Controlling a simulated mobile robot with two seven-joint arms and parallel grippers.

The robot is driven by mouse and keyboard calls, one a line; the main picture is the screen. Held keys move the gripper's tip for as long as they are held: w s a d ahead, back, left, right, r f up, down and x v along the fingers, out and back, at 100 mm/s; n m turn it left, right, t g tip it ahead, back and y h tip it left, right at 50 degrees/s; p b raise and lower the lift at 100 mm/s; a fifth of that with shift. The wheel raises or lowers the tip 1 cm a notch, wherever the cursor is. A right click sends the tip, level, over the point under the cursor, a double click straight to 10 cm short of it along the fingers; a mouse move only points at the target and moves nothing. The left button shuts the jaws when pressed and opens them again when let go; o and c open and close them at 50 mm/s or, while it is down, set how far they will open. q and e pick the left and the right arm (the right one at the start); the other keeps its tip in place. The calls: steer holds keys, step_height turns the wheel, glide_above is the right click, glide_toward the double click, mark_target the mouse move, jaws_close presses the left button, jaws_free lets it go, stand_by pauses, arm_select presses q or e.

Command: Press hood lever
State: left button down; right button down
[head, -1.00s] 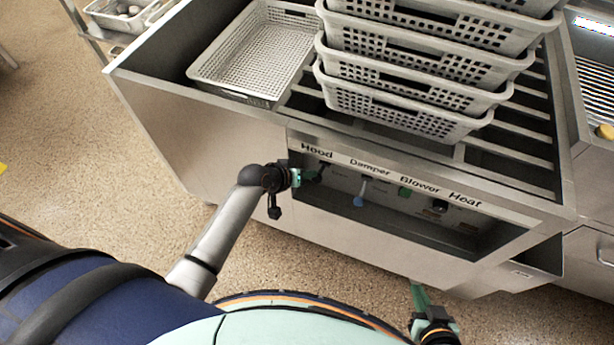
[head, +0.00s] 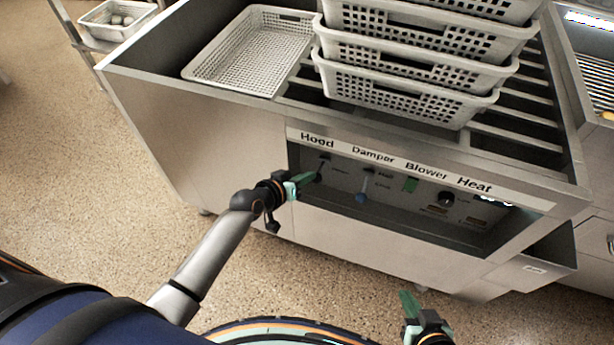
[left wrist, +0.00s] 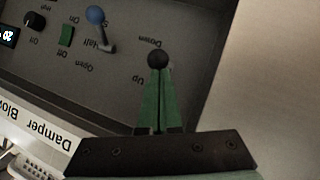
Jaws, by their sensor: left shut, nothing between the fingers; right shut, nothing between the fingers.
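The hood lever, under the "Hood" label on the recessed control panel, has a black ball knob (left wrist: 158,60), seen in the left wrist view between the "Up" and "Down" markings. In the head view its shaft (head: 323,164) is small and partly hidden by my fingers. My left gripper (head: 314,178) is shut with green fingers, its tips at the knob; it also shows in the left wrist view (left wrist: 159,75). The tips look at or touching the knob; contact is unclear. My right gripper (head: 405,297) is shut and empty, low in front of the cabinet.
The blue damper lever (head: 361,196), green blower switch (head: 410,185) and black heat knob (head: 446,199) lie to the right on the panel. The panel's recess has a metal edge around it. Stacked perforated baskets (head: 400,98) and a single basket (head: 215,85) sit on top.

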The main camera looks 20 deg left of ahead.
arm_select(q)
steer(key=f+t+b, duration=0.1)
steer(key=f+b, duration=0.1)
steer(key=b, duration=0.1)
steer(key=shift+s+f+t, duration=0.2)
steer(key=shift+s+t, duration=0.05)
steer(key=shift+t, duration=0.15)
steer(key=shift+r, duration=0.15)
steer(key=shift+r+p, duration=0.65)
steer(key=shift+p, duration=0.25)
